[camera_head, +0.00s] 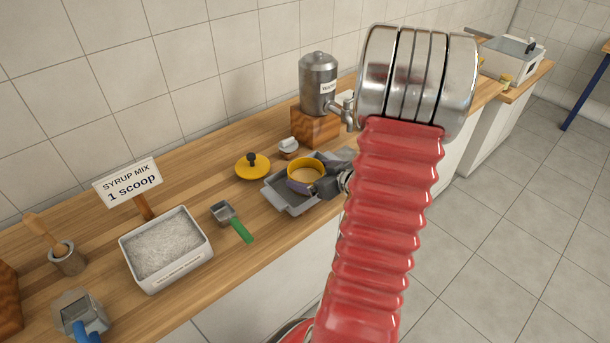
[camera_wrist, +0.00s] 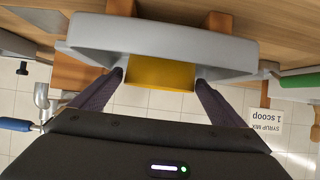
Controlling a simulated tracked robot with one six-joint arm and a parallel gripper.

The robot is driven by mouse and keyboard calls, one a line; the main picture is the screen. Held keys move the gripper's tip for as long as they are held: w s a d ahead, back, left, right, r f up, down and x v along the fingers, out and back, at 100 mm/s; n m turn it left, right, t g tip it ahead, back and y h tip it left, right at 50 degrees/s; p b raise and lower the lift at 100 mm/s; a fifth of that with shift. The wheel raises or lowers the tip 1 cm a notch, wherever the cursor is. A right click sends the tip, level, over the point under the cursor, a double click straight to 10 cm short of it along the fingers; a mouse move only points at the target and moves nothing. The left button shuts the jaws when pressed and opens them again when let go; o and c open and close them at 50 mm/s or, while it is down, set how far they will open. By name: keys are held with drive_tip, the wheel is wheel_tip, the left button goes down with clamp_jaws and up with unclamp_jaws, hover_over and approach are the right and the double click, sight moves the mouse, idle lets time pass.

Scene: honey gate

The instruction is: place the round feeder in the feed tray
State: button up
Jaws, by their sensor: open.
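The round yellow feeder (camera_head: 305,170) holds a tan fill. In the head view it appears upright within the grey feed tray (camera_head: 279,197) on the wooden counter. My gripper (camera_head: 318,188) reaches in from the right at the tray. In the wrist view its two dark fingers (camera_wrist: 159,80) are open, one on each side of the feeder. I cannot tell whether they touch it or whether its base rests on the tray floor.
A yellow lid (camera_head: 252,168) with a black knob and a green-handled scoop (camera_head: 232,220) lie left of the tray. A white sugar bin (camera_head: 168,250) stands farther left. A metal water urn (camera_head: 318,84) on a wooden block (camera_head: 314,126) stands behind, close to my arm.

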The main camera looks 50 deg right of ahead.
drive_tip(key=v, duration=0.9)
idle(0.5)
drive_tip(key=shift+r, duration=0.1)
drive_tip(key=w+a+r+g+h, duration=0.3)
drive_tip(key=w+a+r+h, duration=0.35)
drive_tip(key=r, duration=0.55)
drive_tip(key=s+a+r+g+y, duration=0.1)
drive_tip(key=s+a+y, duration=0.3)
drive_tip(key=a, duration=1.1)
drive_tip(key=s+a+r+n+g+y, duration=0.1)
drive_tip(key=s+a, duration=0.5)
drive_tip(key=a, duration=0.9)
drive_tip(key=g+y, duration=0.1)
drive_tip(key=y, duration=0.1)
drive_tip(key=shift+g+y, duration=0.3)
drive_tip(key=shift+y, duration=0.05)
